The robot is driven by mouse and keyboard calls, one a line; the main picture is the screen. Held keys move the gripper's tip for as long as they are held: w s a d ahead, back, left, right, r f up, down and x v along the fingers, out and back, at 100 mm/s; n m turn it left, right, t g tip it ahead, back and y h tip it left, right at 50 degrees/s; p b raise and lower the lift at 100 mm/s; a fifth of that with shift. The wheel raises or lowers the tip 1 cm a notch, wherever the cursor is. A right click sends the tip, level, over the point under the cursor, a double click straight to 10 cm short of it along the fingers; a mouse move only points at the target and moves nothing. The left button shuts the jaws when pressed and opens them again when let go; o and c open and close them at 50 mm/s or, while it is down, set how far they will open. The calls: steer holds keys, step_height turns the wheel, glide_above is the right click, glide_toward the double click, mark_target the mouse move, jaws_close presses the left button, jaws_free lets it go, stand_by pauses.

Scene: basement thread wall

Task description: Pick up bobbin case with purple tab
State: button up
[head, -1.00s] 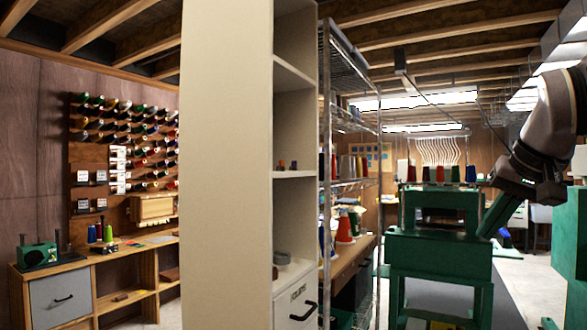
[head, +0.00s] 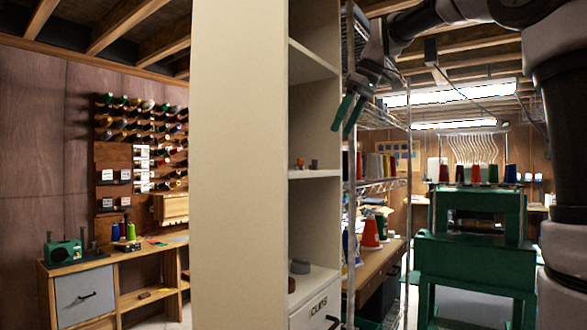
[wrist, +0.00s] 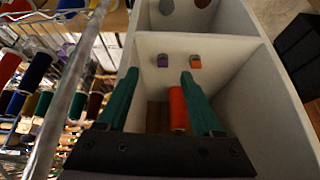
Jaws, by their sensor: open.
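The bobbin case with the purple tab (head: 300,164) stands on the middle shelf of the cream cabinet, beside a similar one with an orange tab (head: 314,164). In the wrist view the purple-tabbed case (wrist: 162,61) is at upper centre, just beyond and between the fingertips, with the orange-tabbed case (wrist: 195,61) to its right. My gripper (head: 345,131) has dark green fingers, points down and is open and empty. In the head view it hangs above and to the right of the cases. It also shows in the wrist view (wrist: 160,73), apart from both cases.
The cabinet's tall side panel (head: 238,170) is at the left of its shelves. A wire rack (head: 408,200) with thread spools stands close on the right. A red-orange cylinder (wrist: 178,108) shows between the fingers in the wrist view; its depth is unclear.

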mark_target(313, 165)
steer(key=shift+n, duration=0.5)
steer(key=a+f, duration=0.1)
steer(key=w+a+f, duration=0.2)
steer(key=a, duration=0.1)
steer(key=shift+w+f, duration=0.15)
steer(key=shift+w, duration=0.1)
steer(key=shift+a+x, duration=0.15)
steer(key=shift+x, duration=1.4)
steer(key=shift+a+x, duration=0.15)
steer(key=shift+x, duration=1.4)
steer(key=shift+r, duration=0.25)
jaws_close()
